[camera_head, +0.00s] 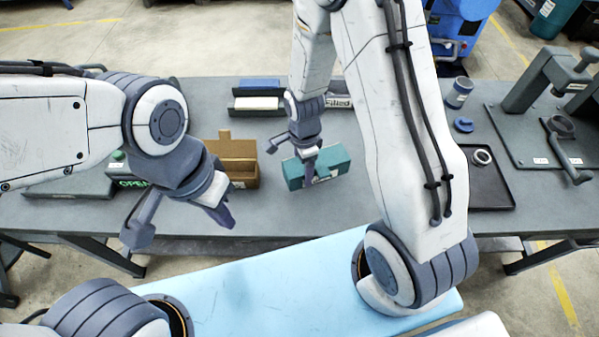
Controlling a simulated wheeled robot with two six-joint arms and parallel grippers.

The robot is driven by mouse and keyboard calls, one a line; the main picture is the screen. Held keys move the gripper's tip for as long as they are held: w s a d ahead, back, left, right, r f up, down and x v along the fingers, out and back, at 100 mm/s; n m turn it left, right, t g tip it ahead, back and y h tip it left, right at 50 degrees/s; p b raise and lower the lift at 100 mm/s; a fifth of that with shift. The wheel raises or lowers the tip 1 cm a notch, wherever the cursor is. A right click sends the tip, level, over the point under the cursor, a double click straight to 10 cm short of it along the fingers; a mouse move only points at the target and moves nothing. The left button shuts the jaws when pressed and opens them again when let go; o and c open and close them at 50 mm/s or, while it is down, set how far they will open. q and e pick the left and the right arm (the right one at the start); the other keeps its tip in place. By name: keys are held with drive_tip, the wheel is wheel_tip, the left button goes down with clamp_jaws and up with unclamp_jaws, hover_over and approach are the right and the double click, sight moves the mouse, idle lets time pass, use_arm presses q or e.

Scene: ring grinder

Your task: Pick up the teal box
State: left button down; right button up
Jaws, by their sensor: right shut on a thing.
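The teal box (332,164) is at the middle of the grey table (271,213), in front of my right arm's hand. My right gripper (306,169) points down at the box and is shut on it, with one finger in front of its near side. The hand hides part of the box's top. I cannot tell whether the box touches the table or is slightly raised. My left gripper (183,224) hangs over the table's front edge at the left, fingers wide apart and empty.
An open brown cardboard box (240,162) stands left of the teal box. A dark rack (257,112) is behind it. At the right are a black tray (492,190) with a ring, a grey cup (459,92) and a lever press (545,80). My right arm hides some table.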

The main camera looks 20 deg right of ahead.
drive_tip(key=s+d+r+b, duration=0.1)
drive_tip(key=s+d+r, duration=0.3)
drive_tip(key=d, duration=0.6)
drive_tip(key=shift+r+b, duration=0.4)
drive_tip(key=shift+r, duration=0.85)
